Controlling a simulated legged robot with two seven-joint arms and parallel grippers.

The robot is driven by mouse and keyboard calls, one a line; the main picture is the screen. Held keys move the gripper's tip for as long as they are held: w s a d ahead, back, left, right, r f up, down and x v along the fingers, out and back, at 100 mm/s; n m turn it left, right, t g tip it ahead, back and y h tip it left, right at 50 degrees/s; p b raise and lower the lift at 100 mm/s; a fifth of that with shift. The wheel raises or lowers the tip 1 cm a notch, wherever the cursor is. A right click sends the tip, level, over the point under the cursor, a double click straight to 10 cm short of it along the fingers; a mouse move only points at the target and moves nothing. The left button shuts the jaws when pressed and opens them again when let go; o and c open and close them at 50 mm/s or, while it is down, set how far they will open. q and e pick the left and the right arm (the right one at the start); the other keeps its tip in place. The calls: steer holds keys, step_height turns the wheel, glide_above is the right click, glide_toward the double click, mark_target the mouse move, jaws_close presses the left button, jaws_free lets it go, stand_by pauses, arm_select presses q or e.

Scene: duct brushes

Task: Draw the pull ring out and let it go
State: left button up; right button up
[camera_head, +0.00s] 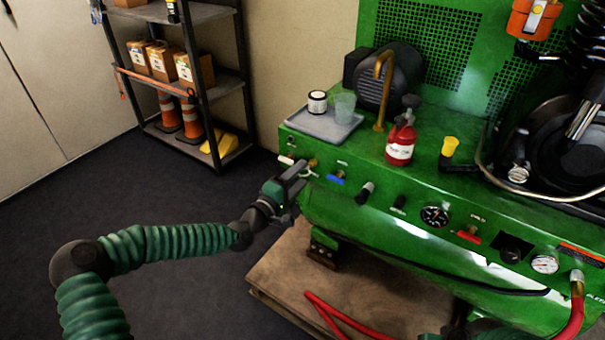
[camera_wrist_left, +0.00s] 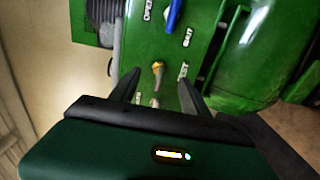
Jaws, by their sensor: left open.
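The green machine's front panel (camera_head: 375,205) shows in the head view. A brass fitting (camera_head: 312,163) sits near its left end, and it also shows in the left wrist view (camera_wrist_left: 157,69). I cannot tell whether this fitting is the pull ring; no clear ring shape shows. My left gripper (camera_head: 298,179) is at the panel's left end, close to the fitting. In the left wrist view its two open fingers (camera_wrist_left: 160,80) stand on either side of the fitting, with nothing seen held. Contact cannot be told. My right gripper is out of view.
A blue handle (camera_head: 336,179) and a black knob (camera_head: 365,193) are right of the gripper. A grey tray (camera_head: 320,126) and a red bottle (camera_head: 400,142) stand on top. A shelf (camera_head: 185,15) stands back left. The dark floor (camera_head: 180,200) is clear.

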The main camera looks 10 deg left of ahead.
arm_select(q)
steer(key=p+v, duration=0.2)
steer(key=v, duration=0.4)
steer(key=shift+s+a, duration=0.15)
steer(key=shift+s, duration=0.25)
